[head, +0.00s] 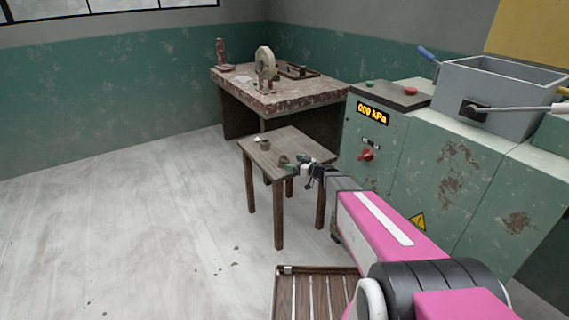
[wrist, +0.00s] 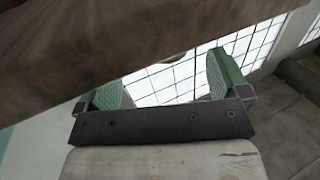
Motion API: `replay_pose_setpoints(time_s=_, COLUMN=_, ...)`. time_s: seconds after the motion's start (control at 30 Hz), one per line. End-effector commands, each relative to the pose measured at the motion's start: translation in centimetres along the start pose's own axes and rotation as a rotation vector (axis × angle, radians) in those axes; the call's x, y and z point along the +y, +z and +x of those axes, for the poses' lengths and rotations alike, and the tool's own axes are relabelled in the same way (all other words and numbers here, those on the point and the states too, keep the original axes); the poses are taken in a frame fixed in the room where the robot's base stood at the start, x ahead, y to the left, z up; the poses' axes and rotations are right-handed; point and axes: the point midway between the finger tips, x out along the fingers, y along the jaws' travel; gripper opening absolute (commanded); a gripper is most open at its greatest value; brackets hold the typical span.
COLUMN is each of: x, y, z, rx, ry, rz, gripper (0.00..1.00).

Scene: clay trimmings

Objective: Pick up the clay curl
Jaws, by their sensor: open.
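A small grey-brown piece (head: 264,144), which looks like the clay curl, lies on the small wooden table (head: 262,157). It is too small to make out its shape well. My gripper (head: 294,164) is at the right front part of this table, to the right of and nearer than that piece. In the wrist view my gripper (wrist: 168,82) shows two green fingers spread wide apart, with nothing held between them. A small pale curved bit (wrist: 174,57) shows at the edge of a brown wooden surface there; I cannot tell what it is.
A small dark lump (head: 284,159) lies close beside my gripper. A speckled workbench (head: 285,98) with a wheel stands behind the table. A green machine cabinet (head: 440,165) stands to the right. A slatted wooden piece (head: 313,296) is in front. The floor at left is clear.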

Motion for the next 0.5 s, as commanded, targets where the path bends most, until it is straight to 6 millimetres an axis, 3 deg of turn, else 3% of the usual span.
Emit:
replay_pose_setpoints(time_s=0.27, x=-0.2, y=-0.1, z=2.1, rx=0.000, ry=-0.002, rz=0.000, gripper=0.94)
replay_pose_setpoints(time_s=0.5, x=-0.4, y=-0.1, z=5.4, rx=-0.001, ry=-0.002, rz=0.000, gripper=0.94)
